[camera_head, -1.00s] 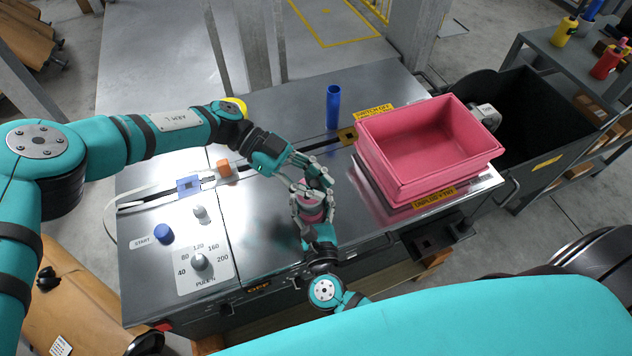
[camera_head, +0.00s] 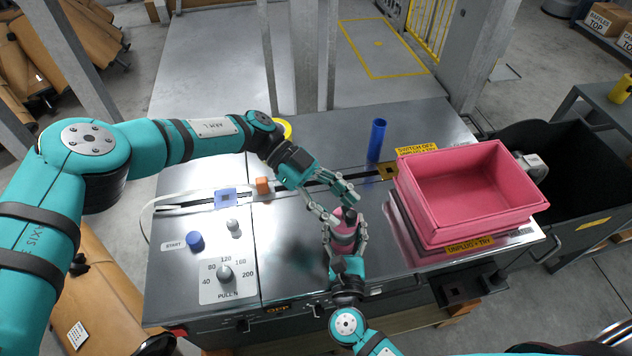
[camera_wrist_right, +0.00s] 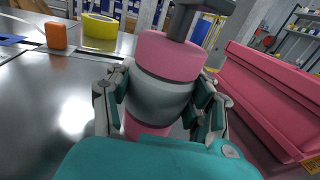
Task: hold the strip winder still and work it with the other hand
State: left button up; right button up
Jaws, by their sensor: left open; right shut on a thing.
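The strip winder (camera_head: 345,232), a small pink cylinder with a grey middle band, stands upright over the bench. In the right wrist view the winder (camera_wrist_right: 160,97) has a dark stem (camera_wrist_right: 184,22) with a grey crosspiece on top. My right gripper (camera_head: 345,242) is shut around the grey band from the front; its fingers also show on both sides in the right wrist view (camera_wrist_right: 162,88). My left gripper (camera_head: 343,206) is open at the winder's top, its fingers spread on either side. Whether they touch the stem is unclear.
A pink bin (camera_head: 470,190) stands close on the right. A dial (camera_head: 225,273) and blue start button (camera_head: 195,240) are at front left. The metal top between is clear.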

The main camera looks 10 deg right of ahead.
pick_arm(q)
jog(key=v, duration=0.9)
dwell(0.7)
pick_arm(e)
jog(key=o, duration=1.3)
jog(key=s, duration=0.4)
jog(key=s+a, duration=0.1)
jog(key=s, duration=0.3)
jog(key=s+a, duration=0.1)
jog(key=s, duration=0.3)
jog(key=shift+a, duration=0.1)
